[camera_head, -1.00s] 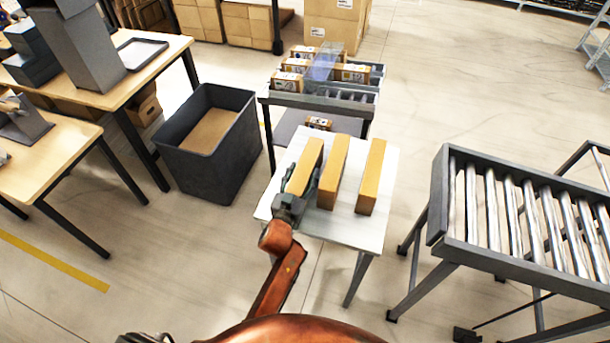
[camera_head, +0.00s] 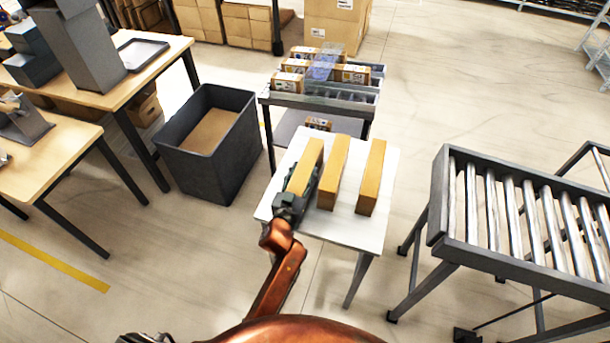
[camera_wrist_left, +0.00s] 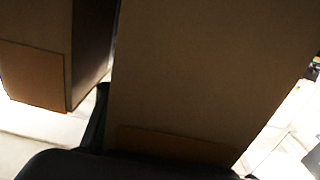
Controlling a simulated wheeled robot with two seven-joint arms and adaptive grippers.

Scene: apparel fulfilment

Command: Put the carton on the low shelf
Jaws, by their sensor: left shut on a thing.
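Three tall tan cartons stand side by side on a small white table (camera_head: 345,233). My left gripper (camera_head: 297,193) is shut on the left carton (camera_head: 307,166), at its near end; the carton looks upright at the table, and I cannot tell whether it is lifted. The middle carton (camera_head: 333,172) and the right carton (camera_head: 371,178) stand free. The held carton (camera_wrist_left: 210,75) fills the left wrist view, with another carton (camera_wrist_left: 35,60) to its left. Behind the table is a rack with a low shelf (camera_head: 290,130), where a small box (camera_head: 318,124) sits. My right gripper is not in view.
The rack's upper level (camera_head: 330,103) carries several small boxes. A dark grey bin (camera_head: 210,150) stands left of the rack. A roller conveyor (camera_head: 520,215) is on the right, with clear floor between it and the white table.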

